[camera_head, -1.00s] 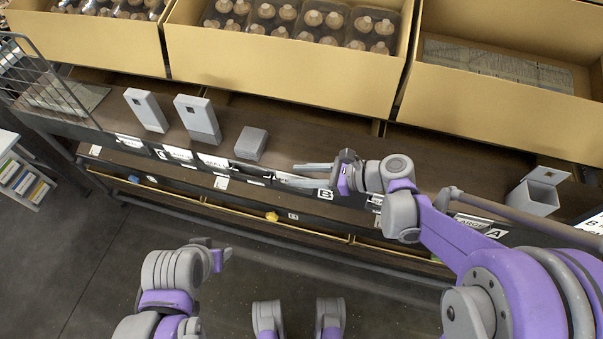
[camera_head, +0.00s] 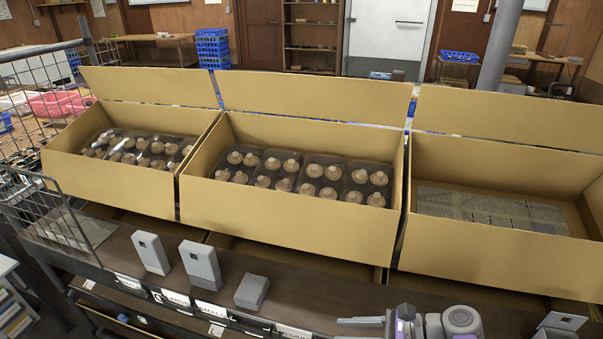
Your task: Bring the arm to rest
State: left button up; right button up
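My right gripper (camera_head: 345,330) shows at the bottom edge of the head view, its grey fingers pointing left over the dark shelf (camera_head: 330,278). The fingers are apart with nothing visible between them; the lower one is partly cut off by the frame. The rest of my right arm is mostly below the frame. My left gripper is out of view. Cardboard boxes stand behind the shelf. The left box (camera_head: 110,184) and the middle box (camera_head: 290,224) hold trays of brown mushrooms. The right box (camera_head: 480,264) holds grey flat packs (camera_head: 490,207).
Grey holders (camera_head: 150,253), (camera_head: 200,265) and a lower grey block (camera_head: 252,291) stand on the shelf left of my gripper. Another grey holder (camera_head: 560,322) is at the lower right. A wire rack (camera_head: 60,225) is at the left. Blue crates (camera_head: 213,46) stand in the background.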

jog(key=s+d+r+n+h+p, duration=0.3)
jog(key=s+n+h+p, duration=0.2)
jog(key=n, duration=0.5)
jog(key=s+d+r+n+t+h+p, duration=0.1)
jog(key=s+d+r+n+h+p, duration=0.2)
jog(key=s+n+h+p, duration=0.3)
jog(key=n+h, duration=0.1)
jog(key=n, duration=0.4)
jog(key=shift+s+r+h, duration=0.2)
jog(key=shift+s+h, duration=0.15)
jog(key=shift+h, duration=0.05)
jog(key=shift+s+d, duration=0.1)
jog(key=shift+s, duration=0.05)
